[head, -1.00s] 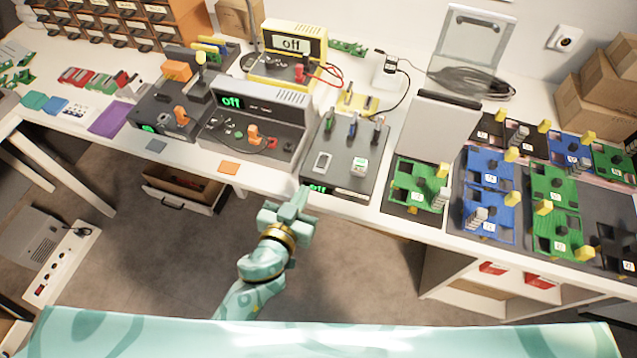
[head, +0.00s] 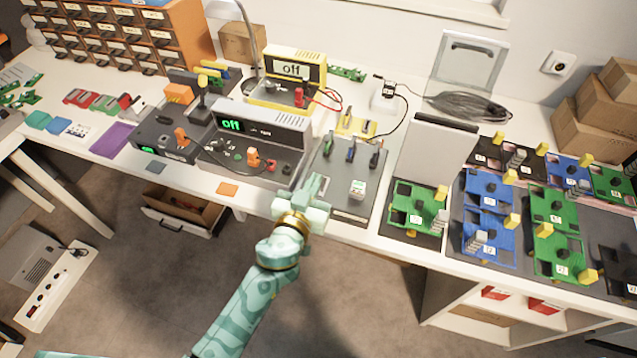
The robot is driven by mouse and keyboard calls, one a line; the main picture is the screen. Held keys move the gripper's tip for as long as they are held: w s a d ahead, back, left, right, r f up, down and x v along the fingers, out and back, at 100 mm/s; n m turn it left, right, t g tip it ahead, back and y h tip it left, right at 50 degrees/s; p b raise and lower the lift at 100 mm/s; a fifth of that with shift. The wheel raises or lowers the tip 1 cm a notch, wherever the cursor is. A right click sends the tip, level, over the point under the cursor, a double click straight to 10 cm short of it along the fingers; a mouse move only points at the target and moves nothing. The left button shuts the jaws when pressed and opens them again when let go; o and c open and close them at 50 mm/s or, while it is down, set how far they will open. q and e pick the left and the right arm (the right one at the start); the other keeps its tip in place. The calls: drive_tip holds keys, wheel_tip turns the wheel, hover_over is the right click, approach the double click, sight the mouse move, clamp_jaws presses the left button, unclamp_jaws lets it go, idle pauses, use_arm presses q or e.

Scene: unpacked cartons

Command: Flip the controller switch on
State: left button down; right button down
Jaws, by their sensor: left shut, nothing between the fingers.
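A grey box unit (head: 262,128) stands on the bench with a green "off" on its display. An orange part (head: 253,158) sits on its dark front panel, beside a red part. I cannot tell for sure which unit is the controller. My left gripper (head: 313,188) is shut and empty, over the front left corner of a dark panel (head: 346,205) with several upright levers. It partly hides that panel's near left corner. My right gripper is not in view.
Green and blue circuit boards (head: 487,190) with yellow and grey parts fill the bench to the right. A grey upright panel (head: 434,150) stands right of the levers. A dark block (head: 170,135) with orange parts stands left. An orange square (head: 227,189) lies near the front edge.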

use_arm(q)
drive_tip(key=w, duration=0.1)
drive_tip(key=w+f, duration=0.1)
drive_tip(key=w+d+b, duration=0.1)
drive_tip(key=shift+f, duration=0.25)
drive_tip(key=shift+f+b, duration=0.8)
drive_tip(key=shift+f, duration=0.1)
drive_tip(key=shift+w+f+b, duration=0.1)
drive_tip(key=shift+f+b, duration=0.5)
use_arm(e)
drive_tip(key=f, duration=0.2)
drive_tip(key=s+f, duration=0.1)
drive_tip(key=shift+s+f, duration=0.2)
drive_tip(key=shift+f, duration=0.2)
use_arm(q)
drive_tip(key=shift+r, duration=0.1)
